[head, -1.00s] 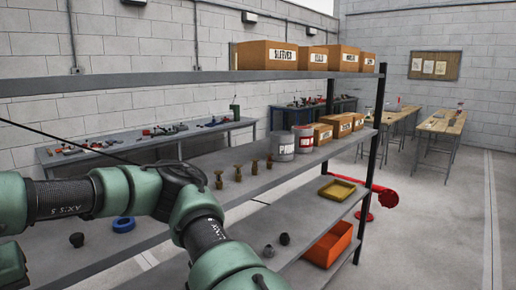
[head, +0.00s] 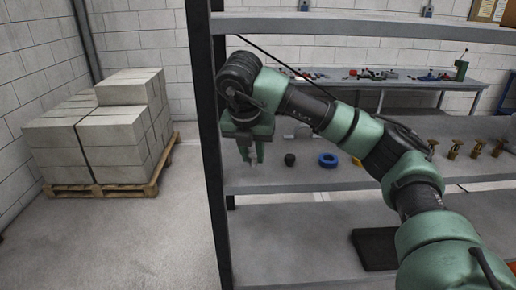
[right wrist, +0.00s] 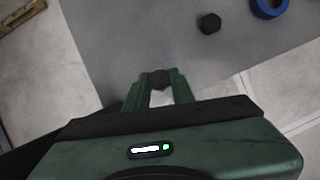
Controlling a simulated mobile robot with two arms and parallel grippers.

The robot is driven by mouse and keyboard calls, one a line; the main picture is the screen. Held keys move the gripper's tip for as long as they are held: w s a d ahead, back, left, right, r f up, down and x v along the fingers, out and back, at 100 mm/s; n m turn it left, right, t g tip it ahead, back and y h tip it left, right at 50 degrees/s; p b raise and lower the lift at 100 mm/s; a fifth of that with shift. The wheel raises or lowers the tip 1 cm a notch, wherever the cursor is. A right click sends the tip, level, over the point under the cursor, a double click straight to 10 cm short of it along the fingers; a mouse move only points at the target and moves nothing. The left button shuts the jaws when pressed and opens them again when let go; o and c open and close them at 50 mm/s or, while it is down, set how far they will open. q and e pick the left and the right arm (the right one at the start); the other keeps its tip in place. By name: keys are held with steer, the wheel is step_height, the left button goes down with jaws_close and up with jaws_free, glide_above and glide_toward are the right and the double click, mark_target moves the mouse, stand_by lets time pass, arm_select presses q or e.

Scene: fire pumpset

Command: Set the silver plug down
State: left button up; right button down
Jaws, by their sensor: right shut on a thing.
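My right gripper (head: 251,160) points down over the left end of the middle shelf (head: 310,181). It is shut on a small plug, the silver plug (right wrist: 160,80), which is mostly hidden between the fingers in both views. Whether the plug touches the shelf I cannot tell. In the right wrist view the gripper (right wrist: 158,82) is near the shelf's edge. My left gripper is not in view.
A black plug (head: 290,159) and a blue ring (head: 328,160) lie right of the gripper. A dark upright post (head: 208,130) stands close on its left. Several brass fittings (head: 476,149) stand farther right. A block pallet (head: 100,140) is at left.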

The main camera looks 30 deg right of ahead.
mark_target(257, 167)
steer(key=w+d, duration=0.1)
steer(key=w+d+p, duration=0.1)
steer(key=w+d, duration=0.1)
steer(key=shift+d+r+p, duration=0.1)
steer(key=shift+r+p, duration=0.15)
steer(key=shift+p, duration=0.1)
steer(key=shift+w+d+f, duration=0.15)
step_height(257, 167, down, 3)
steer(key=shift+r+p, duration=0.1)
steer(key=shift+p, duration=1.1)
steer(key=shift+f, duration=0.35)
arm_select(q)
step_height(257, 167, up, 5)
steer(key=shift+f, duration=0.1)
arm_select(e)
steer(key=c, duration=1.2)
jaws_free()
steer(key=shift+f, duration=0.1)
